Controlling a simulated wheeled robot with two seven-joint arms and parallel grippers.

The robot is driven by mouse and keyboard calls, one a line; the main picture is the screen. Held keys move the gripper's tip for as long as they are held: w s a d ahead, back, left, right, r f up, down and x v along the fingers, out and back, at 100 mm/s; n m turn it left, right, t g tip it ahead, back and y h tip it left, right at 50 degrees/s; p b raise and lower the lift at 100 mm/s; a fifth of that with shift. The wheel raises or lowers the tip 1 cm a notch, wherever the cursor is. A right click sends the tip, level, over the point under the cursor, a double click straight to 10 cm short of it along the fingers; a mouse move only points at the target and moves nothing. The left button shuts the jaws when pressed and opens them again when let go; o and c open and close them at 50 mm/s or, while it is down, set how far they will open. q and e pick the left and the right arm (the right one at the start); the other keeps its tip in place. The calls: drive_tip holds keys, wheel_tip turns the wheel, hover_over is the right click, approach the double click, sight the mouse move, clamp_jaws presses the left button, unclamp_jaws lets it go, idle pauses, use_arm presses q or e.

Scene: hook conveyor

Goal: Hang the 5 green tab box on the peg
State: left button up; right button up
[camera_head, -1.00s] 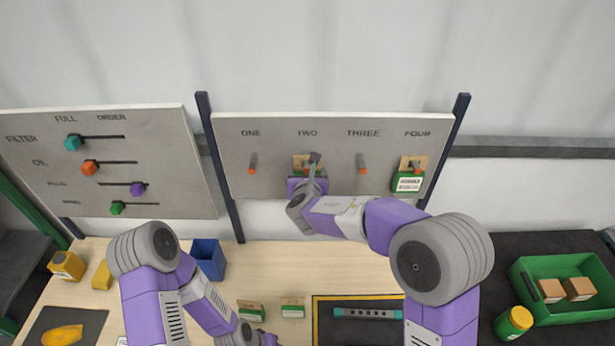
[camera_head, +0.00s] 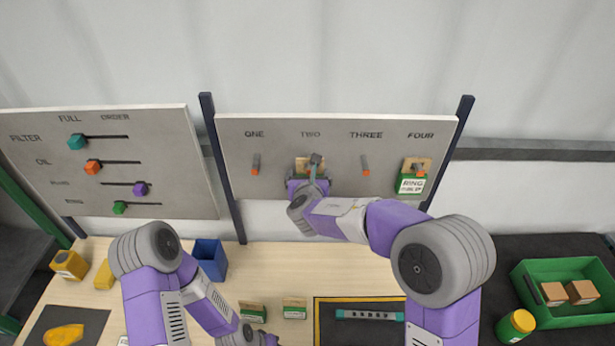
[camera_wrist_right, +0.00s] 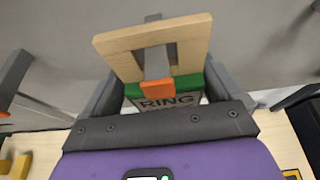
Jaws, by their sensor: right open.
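A green tab box (camera_wrist_right: 168,100) with a tan tab and RING lettering is on peg TWO, with the orange-tipped peg through the slot of its tab (camera_wrist_right: 150,44). My right gripper (camera_wrist_right: 160,108) is open around this box, one finger on each side. In the head view the tan tab (camera_head: 303,164) shows above my right gripper (camera_head: 308,186), which hides most of the box. Another green tab box (camera_head: 411,184) hangs on peg FOUR. Two more green boxes (camera_head: 253,312) (camera_head: 294,308) stand on the table.
Peg ONE (camera_head: 255,164) and peg THREE (camera_head: 365,165) are bare. A slider board (camera_head: 160,165) stands at left. A blue bin (camera_head: 210,259), a dark tray (camera_head: 360,335) and a green crate (camera_head: 565,315) with tan boxes are on the table area.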

use_arm(q)
drive_tip(key=shift+f, duration=0.1)
use_arm(e)
drive_tip(key=shift+d, duration=0.4)
use_arm(q)
drive_tip(key=shift+w+f, duration=0.1)
drive_tip(key=shift+f, duration=0.05)
use_arm(e)
drive_tip(key=shift+s, duration=0.25)
use_arm(q)
drive_tip(key=shift+f+b, duration=0.5)
drive_tip(key=shift+b, duration=0.2)
drive_tip(key=shift+d, duration=0.1)
use_arm(e)
drive_tip(key=v, duration=0.7)
drive_tip(key=shift+a, duration=0.35)
